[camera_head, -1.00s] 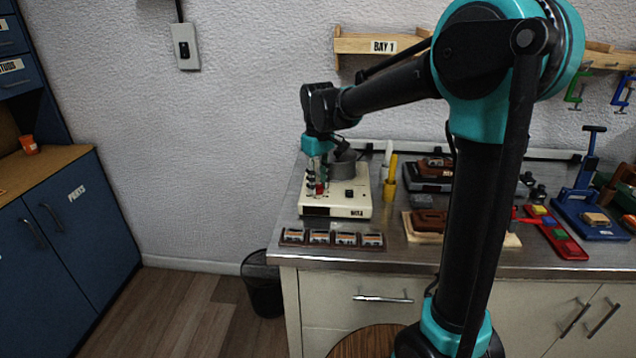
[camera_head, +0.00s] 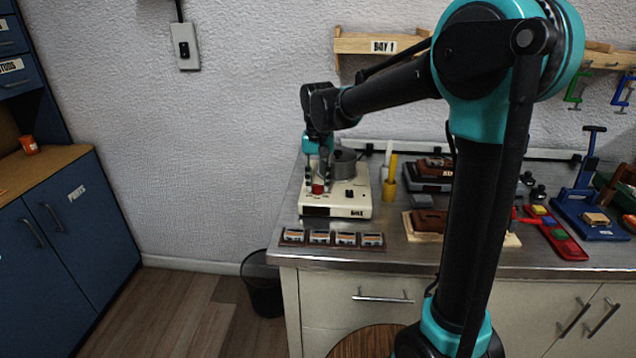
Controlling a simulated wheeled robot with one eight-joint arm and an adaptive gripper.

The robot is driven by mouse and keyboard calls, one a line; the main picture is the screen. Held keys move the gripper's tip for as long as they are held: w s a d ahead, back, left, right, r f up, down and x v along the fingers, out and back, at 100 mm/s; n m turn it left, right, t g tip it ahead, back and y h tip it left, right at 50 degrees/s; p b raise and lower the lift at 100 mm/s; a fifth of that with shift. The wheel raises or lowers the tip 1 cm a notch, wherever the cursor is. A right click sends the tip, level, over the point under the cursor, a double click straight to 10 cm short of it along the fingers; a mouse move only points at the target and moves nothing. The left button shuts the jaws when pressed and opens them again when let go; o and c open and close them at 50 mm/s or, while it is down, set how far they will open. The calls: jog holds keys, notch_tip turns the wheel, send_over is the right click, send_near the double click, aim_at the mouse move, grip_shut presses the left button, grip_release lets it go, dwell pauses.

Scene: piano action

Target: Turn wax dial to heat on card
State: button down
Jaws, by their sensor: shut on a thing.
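The cream wax heater (camera_head: 340,207) stands at the left end of the steel bench. A grey pot (camera_head: 344,167) sits at its back, and a small black knob (camera_head: 349,193) is on its right top. A red dial (camera_head: 318,189) is on its left top. My gripper (camera_head: 317,183) points down over the dial, shut on it, with its fingers around its sides. The dial's pointer and markings are too small to read. Several small cards (camera_head: 320,238) lie in a row on the bench in front of the heater; their print is too small to read.
A yellow cup with a stick (camera_head: 389,187) stands just right of the heater. Wooden and dark blocks (camera_head: 430,221) lie farther right, partly behind my arm. The bench front edge is just before the cards. A black bin (camera_head: 262,284) stands on the floor at left.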

jog(key=shift+m, duration=0.3)
dwell(0.4)
jog(key=c, duration=1.2)
grip_release()
notch_tip(320, 180, up, 12)
